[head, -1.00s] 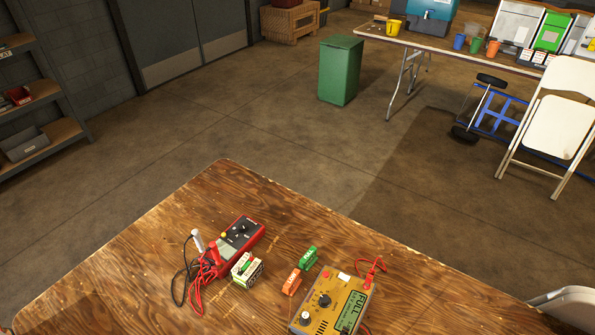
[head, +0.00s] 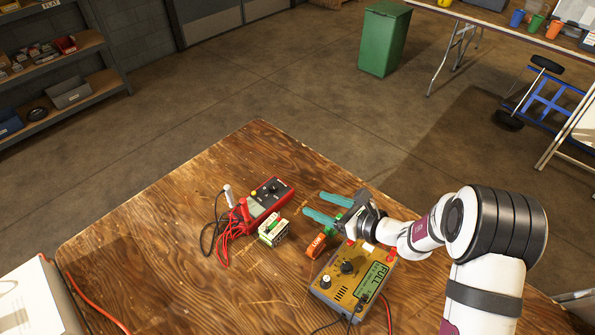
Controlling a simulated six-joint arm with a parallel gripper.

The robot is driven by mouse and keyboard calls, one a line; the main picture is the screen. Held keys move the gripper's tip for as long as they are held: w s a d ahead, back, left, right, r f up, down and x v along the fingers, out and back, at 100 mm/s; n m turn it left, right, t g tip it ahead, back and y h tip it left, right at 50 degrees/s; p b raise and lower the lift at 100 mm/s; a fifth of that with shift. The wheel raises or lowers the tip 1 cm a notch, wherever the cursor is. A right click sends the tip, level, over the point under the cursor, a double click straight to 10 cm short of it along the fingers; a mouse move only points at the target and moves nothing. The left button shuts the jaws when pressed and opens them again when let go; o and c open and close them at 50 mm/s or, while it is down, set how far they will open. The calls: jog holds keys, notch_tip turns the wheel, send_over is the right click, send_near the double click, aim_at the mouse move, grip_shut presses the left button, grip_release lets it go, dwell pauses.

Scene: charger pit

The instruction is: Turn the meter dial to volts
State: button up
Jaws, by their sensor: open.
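The red meter (head: 259,206) lies on the wooden table, with its dark dial (head: 272,189) near its upper end. I cannot read the dial's setting. Red and black leads with a red and a white probe lie at its left side. My gripper (head: 313,204) is open and empty, its two teal fingers pointing left, to the right of the meter and apart from it. The yellow charger (head: 352,275) with a screen reading FULL stands below my gripper in the picture; it has its own black knob (head: 347,267).
A white and green block (head: 272,232) sits just below the meter. An orange block (head: 316,245) and a green block, partly hidden by my gripper, stand between meter and charger. A white box (head: 35,300) with a red cord is at lower left.

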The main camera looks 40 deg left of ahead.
aim_at(276, 187)
jog(key=x, duration=1.5)
jog(key=shift+r, duration=0.15)
grip_shut()
